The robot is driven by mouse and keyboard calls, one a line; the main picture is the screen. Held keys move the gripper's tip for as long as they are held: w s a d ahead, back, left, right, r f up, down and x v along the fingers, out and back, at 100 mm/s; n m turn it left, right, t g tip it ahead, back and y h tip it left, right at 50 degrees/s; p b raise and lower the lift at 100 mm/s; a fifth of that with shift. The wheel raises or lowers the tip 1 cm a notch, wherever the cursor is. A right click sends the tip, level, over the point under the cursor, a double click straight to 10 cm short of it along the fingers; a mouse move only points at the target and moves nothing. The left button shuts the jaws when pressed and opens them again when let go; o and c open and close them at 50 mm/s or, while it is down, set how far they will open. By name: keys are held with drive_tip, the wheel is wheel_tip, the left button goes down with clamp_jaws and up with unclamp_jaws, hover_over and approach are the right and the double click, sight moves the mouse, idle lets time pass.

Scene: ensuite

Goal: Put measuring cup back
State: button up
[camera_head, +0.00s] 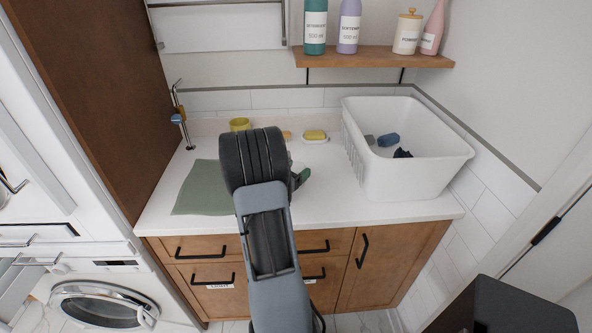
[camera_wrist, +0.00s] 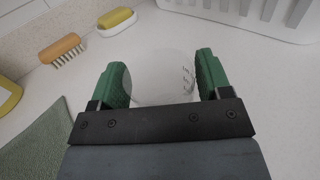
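The measuring cup (camera_wrist: 162,80) is clear, with dark scale marks on its right side. In the wrist view it sits between the two green fingers of my gripper (camera_wrist: 163,78), over the white counter. The fingers stand wide apart, one on each side of the cup. I see no clear gap to its walls, but I cannot tell whether they press on it. Whether the cup's base touches the counter is also unclear. In the head view my arm hides the cup and most of my gripper; only a bit of green finger (camera_head: 301,177) shows.
Behind the cup lie an orange brush (camera_wrist: 61,48) and a yellow sponge on a white dish (camera_wrist: 117,22). A green mat (camera_head: 201,188) and a yellow cup (camera_head: 240,124) are at left. A white basket (camera_head: 405,179) with dark cloths stands right. A wooden shelf (camera_head: 375,58) holds bottles above.

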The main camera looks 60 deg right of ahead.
drive_tip(key=shift+o, duration=1.3)
drive_tip(key=shift+r, duration=0.1)
drive_tip(key=shift+a+r, duration=0.1)
drive_tip(key=shift+r, duration=0.05)
drive_tip(key=a, duration=0.4)
drive_tip(key=w+a+b, duration=0.1)
drive_tip(key=a, duration=0.2)
drive_tip(key=w+a, duration=0.1)
drive_tip(key=a, duration=0.3)
drive_tip(key=shift+a, duration=0.35)
drive_tip(key=shift+s+a+r+m+g+y, duration=0.1)
drive_tip(key=shift+s+a+m+g+y, duration=0.05)
drive_tip(key=shift+a+m+g+y, duration=0.2)
drive_tip(key=s+a+m+y, duration=0.1)
drive_tip(key=a+m, duration=0.1)
drive_tip(key=s+a+m+y, duration=0.1)
drive_tip(key=a+m+y, duration=0.1)
drive_tip(key=s+a+m+y, duration=0.1)
drive_tip(key=a+m+y, duration=0.1)
drive_tip(key=a, duration=0.1)
drive_tip(key=shift+r+g, duration=0.3)
drive_tip(key=shift+g, duration=0.05)
drive_tip(key=a+r+m+t+y, duration=0.2)
drive_tip(key=a+m+t+y, duration=0.5)
drive_tip(key=a, duration=1.7)
drive_tip(key=m+y, duration=0.2)
drive_tip(key=y, duration=0.3)
drive_tip(key=shift+w+a+t, duration=0.15)
drive_tip(key=shift+w+t, duration=0.15)
